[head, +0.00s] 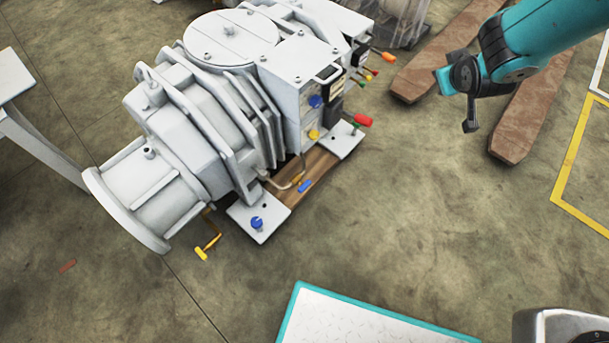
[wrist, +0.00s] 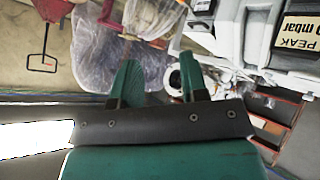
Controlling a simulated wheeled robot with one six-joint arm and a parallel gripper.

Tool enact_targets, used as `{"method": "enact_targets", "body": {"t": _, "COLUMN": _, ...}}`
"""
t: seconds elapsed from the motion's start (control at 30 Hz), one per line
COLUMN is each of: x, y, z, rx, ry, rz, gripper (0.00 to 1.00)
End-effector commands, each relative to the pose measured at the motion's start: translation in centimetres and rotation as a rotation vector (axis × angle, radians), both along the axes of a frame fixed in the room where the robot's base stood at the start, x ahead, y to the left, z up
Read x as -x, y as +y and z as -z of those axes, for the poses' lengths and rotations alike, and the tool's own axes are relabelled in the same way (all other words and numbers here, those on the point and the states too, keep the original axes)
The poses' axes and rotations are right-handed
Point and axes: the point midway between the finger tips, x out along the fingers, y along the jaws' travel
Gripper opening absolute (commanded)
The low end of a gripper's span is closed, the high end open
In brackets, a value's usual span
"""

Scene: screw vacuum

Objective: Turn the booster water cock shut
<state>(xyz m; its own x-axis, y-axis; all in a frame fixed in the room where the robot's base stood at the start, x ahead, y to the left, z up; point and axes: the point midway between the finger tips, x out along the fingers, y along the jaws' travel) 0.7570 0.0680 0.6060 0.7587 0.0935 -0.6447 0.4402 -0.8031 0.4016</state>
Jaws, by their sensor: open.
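The grey screw vacuum pump set (head: 195,115) stands at the left and middle of the head view. It carries several coloured handles: a red one (head: 363,120), an orange one (head: 388,57), a blue lever (head: 305,186), a blue knob (head: 257,222) and a yellow lever (head: 204,250). No readable label shows which is the booster water cock. My gripper (head: 462,101) hangs at the upper right, apart from the pump and its handles. In the wrist view its two green fingers (wrist: 160,78) are spread with nothing between them.
Brown wooden beams (head: 525,115) lie on the floor below and beside my arm. A plastic-wrapped object (wrist: 110,50) shows beyond the fingers. A label reading PEAK mbar (wrist: 297,35) is at the wrist view's right.

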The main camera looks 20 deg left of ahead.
Motion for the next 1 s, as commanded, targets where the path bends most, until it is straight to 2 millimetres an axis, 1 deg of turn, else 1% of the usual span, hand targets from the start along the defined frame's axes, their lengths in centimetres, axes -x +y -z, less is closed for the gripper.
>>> {"method": "enact_targets", "body": {"t": 0.03, "x": -0.8, "y": 1.3, "z": 2.4, "rx": 0.045, "ry": -0.059, "rz": -0.053, "gripper": 0.40}}
{"method": "enact_targets", "body": {"t": 0.07, "x": -1.2, "y": 2.0, "z": 3.6, "rx": 0.071, "ry": -0.105, "rz": -0.086, "gripper": 0.40}}
{"method": "enact_targets", "body": {"t": 0.1, "x": -1.6, "y": 3.0, "z": 5.2, "rx": 0.106, "ry": -0.165, "rz": -0.130, "gripper": 0.40}}
{"method": "enact_targets", "body": {"t": 0.17, "x": -1.7, "y": 4.4, "z": 7.6, "rx": 0.155, "ry": -0.256, "rz": -0.206, "gripper": 0.40}}
{"method": "enact_targets", "body": {"t": 0.2, "x": -1.4, "y": 5.4, "z": 9.3, "rx": 0.190, "ry": -0.314, "rz": -0.262, "gripper": 0.40}}
{"method": "enact_targets", "body": {"t": 0.27, "x": -0.5, "y": 6.8, "z": 11.8, "rx": 0.235, "ry": -0.406, "rz": -0.348, "gripper": 0.40}}
{"method": "enact_targets", "body": {"t": 0.3, "x": 0.4, "y": 7.7, "z": 13.4, "rx": 0.264, "ry": -0.465, "rz": -0.410, "gripper": 0.40}}
{"method": "enact_targets", "body": {"t": 0.37, "x": 2.2, "y": 8.8, "z": 15.7, "rx": 0.299, "ry": -0.549, "rz": -0.501, "gripper": 0.40}}
{"method": "enact_targets", "body": {"t": 0.4, "x": 3.5, "y": 9.5, "z": 17.1, "rx": 0.318, "ry": -0.600, "rz": -0.560, "gripper": 0.40}}
{"method": "enact_targets", "body": {"t": 0.47, "x": 5.9, "y": 10.4, "z": 19.3, "rx": 0.342, "ry": -0.677, "rz": -0.652, "gripper": 0.40}}
{"method": "enact_targets", "body": {"t": 0.5, "x": 7.8, "y": 10.9, "z": 20.8, "rx": 0.356, "ry": -0.728, "rz": -0.717, "gripper": 0.40}}
{"method": "enact_targets", "body": {"t": 0.57, "x": 11.2, "y": 11.5, "z": 23.1, "rx": 0.368, "ry": -0.808, "rz": -0.823, "gripper": 0.40}}
{"method": "enact_targets", "body": {"t": 0.6, "x": 13.5, "y": 11.7, "z": 24.5, "rx": 0.374, "ry": -0.860, "rz": -0.893, "gripper": 0.40}}
{"method": "enact_targets", "body": {"t": 0.67, "x": 17.0, "y": 11.7, "z": 26.3, "rx": 0.375, "ry": -0.933, "rz": -0.990, "gripper": 0.40}}
{"method": "enact_targets", "body": {"t": 0.7, "x": 19.1, "y": 11.6, "z": 27.3, "rx": 0.374, "ry": -0.976, "rz": -1.047, "gripper": 0.40}}
{"method": "enact_targets", "body": {"t": 0.8, "x": 23.5, "y": 11.0, "z": 29.2, "rx": 0.361, "ry": -1.061, "rz": -1.162, "gripper": 0.40}}
{"method": "enact_targets", "body": {"t": 0.9, "x": 26.3, "y": 10.4, "z": 30.2, "rx": 0.349, "ry": -1.111, "rz": -1.231, "gripper": 0.40}}
{"method": "enact_targets", "body": {"t": 1.0, "x": 27.4, "y": 10.3, "z": 30.7, "rx": 0.343, "ry": -1.137, "rz": -1.263, "gripper": 0.40}}
